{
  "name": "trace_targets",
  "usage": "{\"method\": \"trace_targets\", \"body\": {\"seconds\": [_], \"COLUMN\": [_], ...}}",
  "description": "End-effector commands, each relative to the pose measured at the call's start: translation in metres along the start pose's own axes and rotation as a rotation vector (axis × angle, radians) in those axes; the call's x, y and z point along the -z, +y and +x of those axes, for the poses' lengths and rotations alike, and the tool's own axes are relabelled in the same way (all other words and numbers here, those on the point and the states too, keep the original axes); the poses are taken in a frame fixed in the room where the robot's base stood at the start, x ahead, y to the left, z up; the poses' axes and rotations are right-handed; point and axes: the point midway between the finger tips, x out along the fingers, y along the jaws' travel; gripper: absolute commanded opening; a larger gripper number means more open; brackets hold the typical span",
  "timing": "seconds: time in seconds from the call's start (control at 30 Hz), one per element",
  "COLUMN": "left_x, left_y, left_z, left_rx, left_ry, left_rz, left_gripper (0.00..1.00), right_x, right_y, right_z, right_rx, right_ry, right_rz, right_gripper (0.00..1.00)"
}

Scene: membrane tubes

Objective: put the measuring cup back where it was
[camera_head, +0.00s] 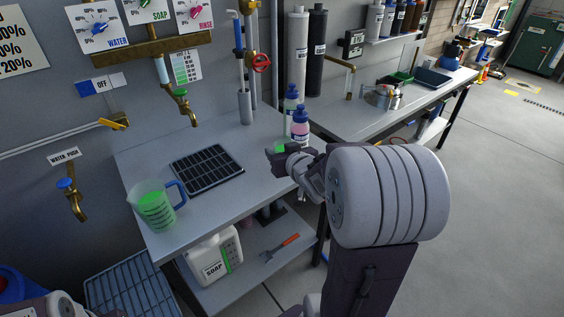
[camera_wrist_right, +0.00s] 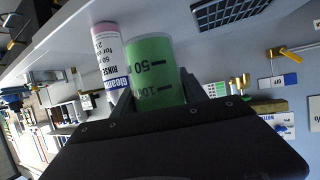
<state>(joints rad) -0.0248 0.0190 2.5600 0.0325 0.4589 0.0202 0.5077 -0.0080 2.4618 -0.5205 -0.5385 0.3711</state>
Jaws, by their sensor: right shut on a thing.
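The measuring cup (camera_wrist_right: 152,72), a small cylinder with green contents and black marks, is between the fingers of my right gripper (camera_wrist_right: 160,92) in the right wrist view. In the head view, only a green bit of the cup (camera_head: 281,149) shows by my right gripper (camera_head: 277,154), over the bench's right part. The gripper is shut on it. Whether the cup touches the bench cannot be told. A larger jug (camera_head: 153,208) with green liquid and a blue handle stands at the bench's left front. My left gripper is out of view.
A black drain grate (camera_head: 207,168) lies mid-bench. A brass tap (camera_head: 183,108) hangs over the back.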

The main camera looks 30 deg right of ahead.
Motion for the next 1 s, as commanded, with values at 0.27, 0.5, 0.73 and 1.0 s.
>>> {"method": "trace_targets", "body": {"seconds": [0.27, 0.5, 0.73, 1.0], "left_x": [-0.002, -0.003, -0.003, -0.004], "left_y": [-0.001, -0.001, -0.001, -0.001], "left_z": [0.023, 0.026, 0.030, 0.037], "left_rx": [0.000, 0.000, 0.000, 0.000], "left_ry": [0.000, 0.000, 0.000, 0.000], "left_rz": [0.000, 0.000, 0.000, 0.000], "left_gripper": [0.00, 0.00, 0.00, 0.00], "right_x": [-0.015, -0.018, -0.027, -0.055], "right_y": [-0.021, -0.030, -0.030, -0.030], "right_z": [0.061, 0.091, 0.097, 0.109], "right_rx": [0.003, 0.001, -0.001, -0.001], "right_ry": [-0.003, 0.000, -0.002, 0.000], "right_rz": [0.000, -0.001, 0.001, 0.000], "right_gripper": [0.00, 0.00, 0.00, 0.00]}}
